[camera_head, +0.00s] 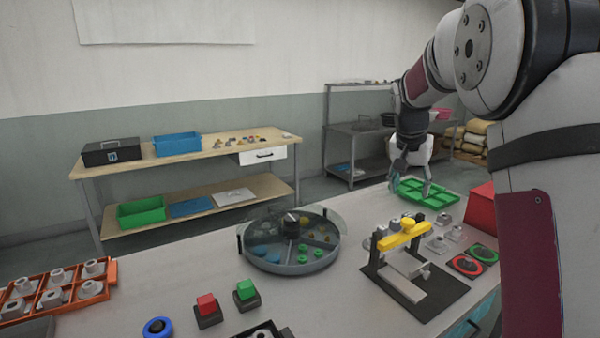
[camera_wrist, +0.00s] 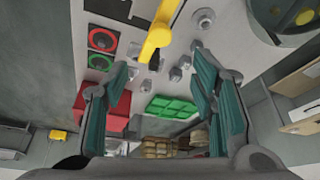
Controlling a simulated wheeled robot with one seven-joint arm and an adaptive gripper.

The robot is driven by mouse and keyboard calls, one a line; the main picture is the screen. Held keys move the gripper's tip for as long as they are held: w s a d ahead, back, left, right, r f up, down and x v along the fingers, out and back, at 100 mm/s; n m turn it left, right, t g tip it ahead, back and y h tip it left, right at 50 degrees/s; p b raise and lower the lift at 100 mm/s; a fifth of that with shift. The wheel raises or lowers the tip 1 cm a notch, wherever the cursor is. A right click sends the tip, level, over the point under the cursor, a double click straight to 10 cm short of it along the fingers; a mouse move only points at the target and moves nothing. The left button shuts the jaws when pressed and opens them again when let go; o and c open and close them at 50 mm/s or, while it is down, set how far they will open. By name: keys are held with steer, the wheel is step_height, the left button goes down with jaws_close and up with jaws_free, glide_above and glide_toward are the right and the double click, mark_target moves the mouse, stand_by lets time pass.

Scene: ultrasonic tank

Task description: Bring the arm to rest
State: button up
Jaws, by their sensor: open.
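My gripper (camera_head: 408,182) hangs from my arm on the right side of the head view, over the worktable near the green tray (camera_head: 425,193). Its fingers point down and stand apart with nothing between them. In the wrist view my gripper (camera_wrist: 164,90) shows two teal-lined fingers spread wide. The green tray (camera_wrist: 172,107) appears beyond them, below the picture's middle. I cannot tell the exact height of the fingertips above the table.
On the worktable (camera_head: 190,262) are a round divided tank (camera_head: 290,262), a fixture with a yellow clamp (camera_head: 402,236), a red box (camera_head: 481,208), an orange tray (camera_head: 60,305) and red and green blocks. A wooden bench (camera_head: 180,165) stands behind at left.

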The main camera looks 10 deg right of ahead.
steer(key=s+a+r+n+t+y, duration=0.1)
steer(key=s+a+r+n, duration=0.15)
steer(key=s+a, duration=0.5)
steer(key=s+a+r+n+y, duration=0.1)
steer(key=s+a+r+n, duration=0.3)
steer(key=s, duration=0.6)
steer(key=s+a+f+n, duration=0.1)
steer(key=s+a+f, duration=0.1)
steer(key=s, duration=0.4)
steer(key=s+a+f+n+y, duration=0.1)
steer(key=s+a+f, duration=0.1)
steer(key=s+a, duration=0.2)
steer(key=s+a+f+n, duration=0.1)
steer(key=s+a+f, duration=0.1)
steer(key=s, duration=0.6)
steer(key=shift+a+f+t, duration=0.3)
steer(key=shift+a+t, duration=0.1)
